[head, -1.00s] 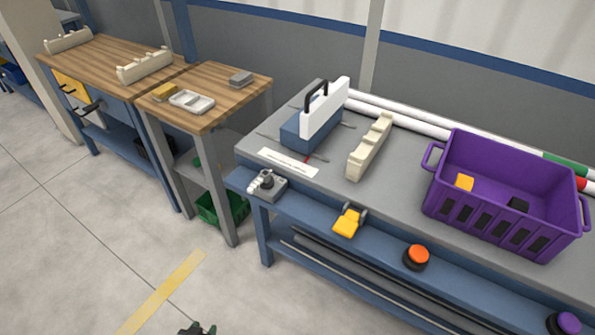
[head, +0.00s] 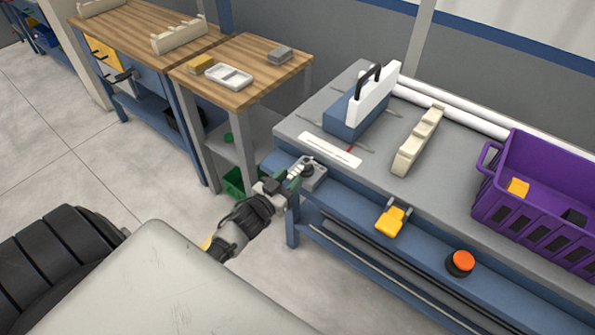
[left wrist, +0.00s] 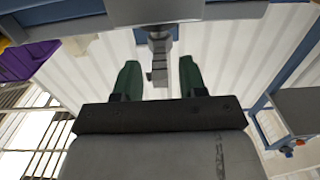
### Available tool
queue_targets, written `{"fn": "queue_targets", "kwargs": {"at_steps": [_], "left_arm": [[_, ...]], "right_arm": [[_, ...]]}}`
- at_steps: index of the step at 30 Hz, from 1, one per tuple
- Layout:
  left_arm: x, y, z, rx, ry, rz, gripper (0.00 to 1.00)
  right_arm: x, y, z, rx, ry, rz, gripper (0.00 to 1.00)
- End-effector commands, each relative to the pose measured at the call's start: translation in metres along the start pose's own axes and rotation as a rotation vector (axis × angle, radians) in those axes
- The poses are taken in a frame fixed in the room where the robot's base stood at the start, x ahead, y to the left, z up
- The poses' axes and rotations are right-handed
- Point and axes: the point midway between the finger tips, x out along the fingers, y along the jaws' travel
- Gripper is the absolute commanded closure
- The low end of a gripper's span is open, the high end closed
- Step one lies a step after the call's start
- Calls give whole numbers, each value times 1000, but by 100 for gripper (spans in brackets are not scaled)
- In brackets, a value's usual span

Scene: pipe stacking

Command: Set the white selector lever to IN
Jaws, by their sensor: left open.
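The white selector lever (head: 297,171) sticks out from a grey selector block (head: 315,174) at the near left corner of the grey bench. My left gripper (head: 291,187) is right at the lever, reaching in from the lower left. In the left wrist view the green fingers of my left gripper (left wrist: 159,80) stand apart. The ridged lever (left wrist: 159,62) lies between them with a gap on each side. I cannot read any IN mark or tell the lever's setting. My right gripper is not in view.
A blue box with a white panel and black handle (head: 364,102), a cream notched rack (head: 418,140) and a purple crate (head: 482,206) stand on the bench. A yellow pedal-like part (head: 390,220) and an orange button (head: 461,261) sit along its front ledge.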

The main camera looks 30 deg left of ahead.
Motion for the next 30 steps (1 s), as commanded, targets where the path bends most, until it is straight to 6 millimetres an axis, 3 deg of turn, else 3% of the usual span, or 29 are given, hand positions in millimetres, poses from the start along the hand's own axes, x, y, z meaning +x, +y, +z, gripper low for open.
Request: {"fn": "queue_targets", "kwargs": {"at_steps": [6, 17, 26, 30], "left_arm": [[28, 1, 0, -1, 0, 0, 58], [34, 1, 0, 0, -1, 1, 58], [33, 1, 0, 0, -1, 1, 100], [33, 1, 0, 0, -1, 1, 100]], "right_arm": [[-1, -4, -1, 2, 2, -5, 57], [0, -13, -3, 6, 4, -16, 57], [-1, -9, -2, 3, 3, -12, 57], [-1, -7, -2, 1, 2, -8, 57]]}}
